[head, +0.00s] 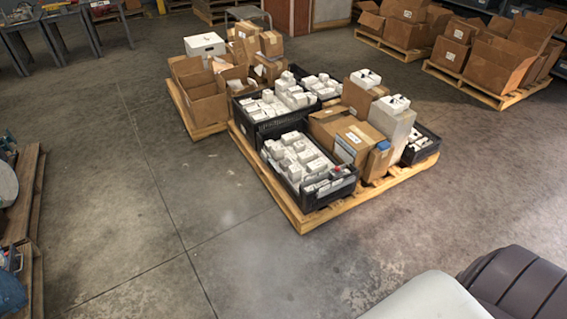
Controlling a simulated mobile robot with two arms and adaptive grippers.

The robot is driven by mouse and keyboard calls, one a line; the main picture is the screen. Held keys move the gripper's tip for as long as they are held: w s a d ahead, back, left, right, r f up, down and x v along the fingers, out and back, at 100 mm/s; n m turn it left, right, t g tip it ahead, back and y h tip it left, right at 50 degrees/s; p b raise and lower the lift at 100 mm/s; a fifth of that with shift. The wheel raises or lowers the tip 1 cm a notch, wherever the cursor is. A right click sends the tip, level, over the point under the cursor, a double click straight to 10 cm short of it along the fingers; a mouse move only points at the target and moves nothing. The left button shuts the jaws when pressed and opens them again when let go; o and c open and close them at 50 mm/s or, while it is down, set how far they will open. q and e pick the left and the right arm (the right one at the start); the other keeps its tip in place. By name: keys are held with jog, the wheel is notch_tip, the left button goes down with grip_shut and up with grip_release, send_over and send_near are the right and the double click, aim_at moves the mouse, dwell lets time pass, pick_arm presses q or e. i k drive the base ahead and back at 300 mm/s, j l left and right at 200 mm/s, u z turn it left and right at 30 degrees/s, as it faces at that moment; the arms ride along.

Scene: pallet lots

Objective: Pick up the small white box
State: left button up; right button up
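Several small white boxes show in the head view. One small white box (366,79) lies on top of a brown carton (357,99) on the middle pallet (290,205). Another small white box (395,104) lies on a tall pale carton (391,131) just in front of it. Many more fill black crates, such as the front crate (318,196). Which one the task means, I cannot tell. A larger white box (204,45) stands on the pallet behind. Neither of my grippers is in view.
Open brown cartons (197,92) stand on the pallet behind. More carton-laden pallets (490,95) are at the back right, and grey tables (60,15) at the back left. Wooden pallets (22,230) line the left edge. The concrete floor (110,190) between is clear.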

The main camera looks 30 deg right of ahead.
aim_at(285, 164)
jog(key=i+z, duration=0.1)
jog(key=z, duration=0.4)
jog(key=i+z, duration=0.15)
jog(key=z, duration=0.3)
jog(key=i+z, duration=0.1)
jog(key=z, duration=0.4)
jog(key=i+j+z, duration=0.1)
jog(key=z, duration=0.4)
